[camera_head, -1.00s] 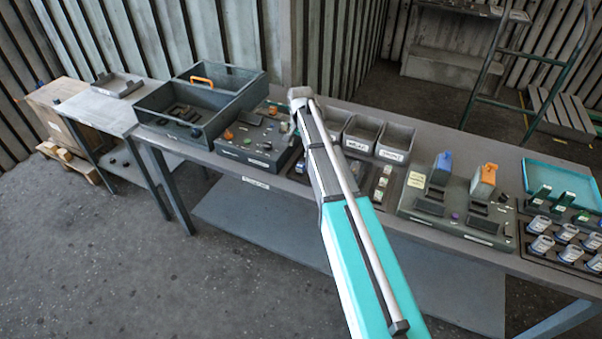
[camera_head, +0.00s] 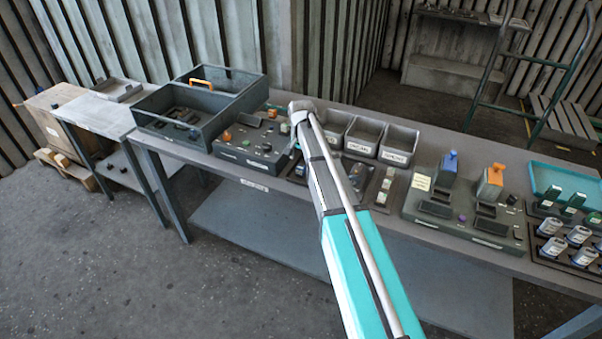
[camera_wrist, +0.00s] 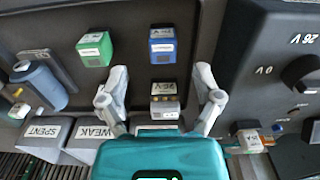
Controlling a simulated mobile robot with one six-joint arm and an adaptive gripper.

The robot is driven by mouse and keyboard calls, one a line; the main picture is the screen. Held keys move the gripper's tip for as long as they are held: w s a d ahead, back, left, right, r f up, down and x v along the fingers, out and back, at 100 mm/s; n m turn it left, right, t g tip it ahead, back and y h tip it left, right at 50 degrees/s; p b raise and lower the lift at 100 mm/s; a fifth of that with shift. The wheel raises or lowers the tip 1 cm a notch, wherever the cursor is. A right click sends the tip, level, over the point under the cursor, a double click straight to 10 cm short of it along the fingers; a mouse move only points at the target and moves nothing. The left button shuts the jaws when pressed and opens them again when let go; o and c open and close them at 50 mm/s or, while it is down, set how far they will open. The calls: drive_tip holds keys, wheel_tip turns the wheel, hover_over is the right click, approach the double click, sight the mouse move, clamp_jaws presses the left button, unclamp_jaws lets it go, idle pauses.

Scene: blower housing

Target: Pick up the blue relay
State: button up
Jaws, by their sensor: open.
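The blue relay (camera_wrist: 162,46), a small block with a blue top and a pale label, sits in a dark tray (camera_wrist: 138,18) in the wrist view. My gripper (camera_wrist: 161,73) is open, its two fingers spread wide. The blue relay lies ahead of the gap between the fingertips, and nothing touches it. A grey relay with a pale label (camera_wrist: 165,102) lies between the fingers, nearer the palm, apart from both. A green relay (camera_wrist: 95,50) is left of the blue one. In the head view my arm hides the gripper.
Bins labelled SPENT (camera_wrist: 45,132) and WEAK (camera_wrist: 92,132) border the tray. A dark panel with a knob (camera_wrist: 303,75) is at right, and a blue-grey cylinder (camera_wrist: 42,85) at left. In the head view, a panel with blue and orange blocks (camera_head: 470,218) stands right of the arm.

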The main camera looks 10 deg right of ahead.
sight(300, 167)
drive_tip(key=shift+a+f+b, duration=0.15)
drive_tip(key=shift+f+b, duration=1.15)
drive_tip(key=shift+b, duration=0.05)
drive_tip(key=shift+a+f+b, duration=0.1)
drive_tip(key=shift+f+b, duration=1.2)
drive_tip(key=c, duration=1)
